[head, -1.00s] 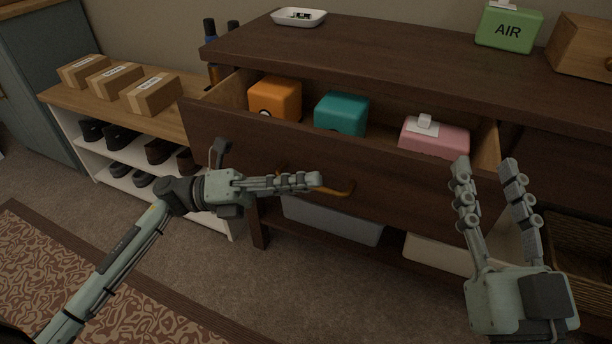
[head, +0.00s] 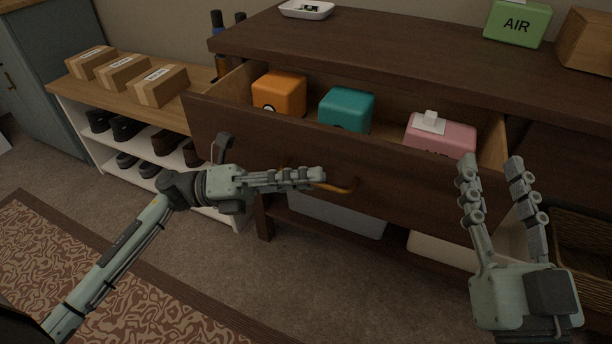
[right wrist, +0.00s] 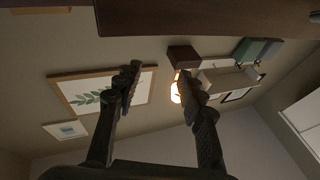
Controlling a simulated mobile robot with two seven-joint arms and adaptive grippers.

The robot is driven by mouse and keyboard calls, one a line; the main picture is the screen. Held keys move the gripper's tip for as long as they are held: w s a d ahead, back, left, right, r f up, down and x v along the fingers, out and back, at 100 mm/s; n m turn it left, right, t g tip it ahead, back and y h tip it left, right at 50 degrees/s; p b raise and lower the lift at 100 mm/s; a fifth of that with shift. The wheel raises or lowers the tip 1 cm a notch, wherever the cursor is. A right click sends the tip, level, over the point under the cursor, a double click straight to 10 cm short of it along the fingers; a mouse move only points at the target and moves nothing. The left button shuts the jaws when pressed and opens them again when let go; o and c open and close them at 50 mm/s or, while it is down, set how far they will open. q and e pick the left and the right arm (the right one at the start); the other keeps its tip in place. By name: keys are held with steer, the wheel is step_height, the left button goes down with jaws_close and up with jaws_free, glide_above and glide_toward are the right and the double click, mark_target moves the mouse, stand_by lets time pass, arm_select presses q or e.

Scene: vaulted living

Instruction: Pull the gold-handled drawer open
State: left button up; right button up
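The drawer (head: 330,158) in the dark wooden cabinet stands pulled out, its inside showing. Its curved gold handle (head: 338,188) is on the drawer front. My left gripper (head: 318,175) is at the handle with its fingers closed together over the bar; they hide the handle's middle. Inside the drawer are an orange box (head: 280,93), a teal box (head: 346,110) and a pink tissue box (head: 440,135). My right gripper (head: 492,172) is open and empty, in front of the drawer's right end. The right wrist view shows its two fingers (right wrist: 158,90) apart with nothing between them.
The cabinet top (head: 400,55) holds a white tray (head: 306,10), a green AIR box (head: 517,24) and a wooden box (head: 588,42). A shoe bench (head: 75,90) with cardboard boxes stands at left. Bins sit below the drawer. The carpet (head: 300,290) in front is clear.

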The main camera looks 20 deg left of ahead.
arm_select(q)
steer(key=v, duration=1.2)
